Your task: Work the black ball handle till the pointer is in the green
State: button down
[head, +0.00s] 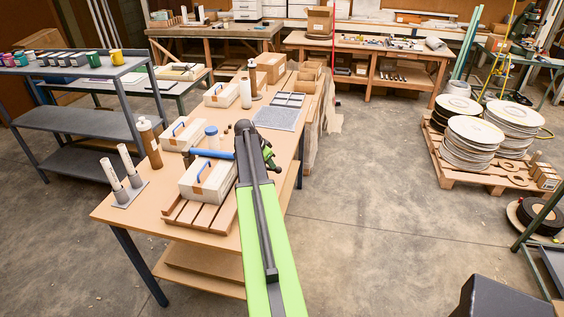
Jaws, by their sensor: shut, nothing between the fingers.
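My green and black arm reaches up from the bottom middle to the right side of the wooden worktable (115,212). My gripper (271,160) is at its far end, small and dark with green parts, beside the table's right edge. It is shut and empty; its fingertips are hard to make out. I cannot pick out the black ball handle, the pointer or a green zone in this view. The press is not clearly visible; my arm covers part of the table.
White boxes with blue handles (203,180) stand on the worktable, with bottles (149,143) and a two-post stand (127,190). A grey shelf unit (75,122) is at left. A pallet (478,172) holds stacked discs at right. The concrete floor between is clear.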

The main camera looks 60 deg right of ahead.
jog(key=shift+h, duration=0.3)
jog(key=r, duration=0.1)
jog(key=w+r+p, duration=0.1)
jog(key=a+r+p, duration=0.1)
jog(key=r, duration=0.1)
jog(key=shift+w, duration=0.25)
jog(key=shift+s, duration=0.1)
jog(key=shift+s+d, duration=0.1)
jog(key=shift+s, duration=0.1)
